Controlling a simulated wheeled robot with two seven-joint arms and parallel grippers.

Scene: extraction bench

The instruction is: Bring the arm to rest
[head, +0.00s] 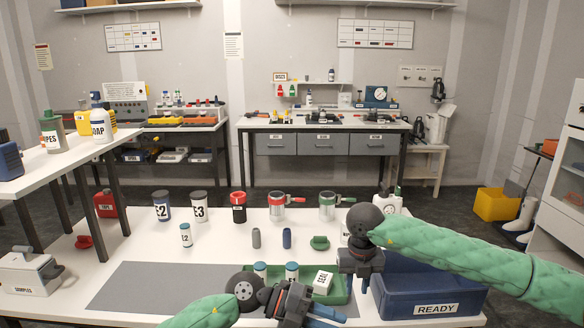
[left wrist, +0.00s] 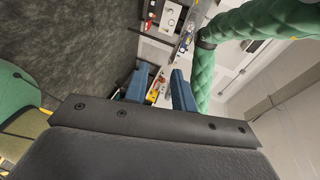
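My left arm comes in at the bottom of the head view, and its gripper (head: 328,312) with blue fingers is low over the front of the white bench (head: 225,240). In the left wrist view its two blue fingers (left wrist: 160,88) stand apart with nothing held between them. My right arm reaches in from the right, and its gripper (head: 363,285) points down between the green tray (head: 338,298) and the blue READY bin (head: 425,285). Its fingertips are small and partly hidden, so I cannot tell if they are open or hold anything.
The green tray holds white-and-blue containers and a white SEAL box (head: 323,282). A grey mat (head: 150,288) lies bare at left.

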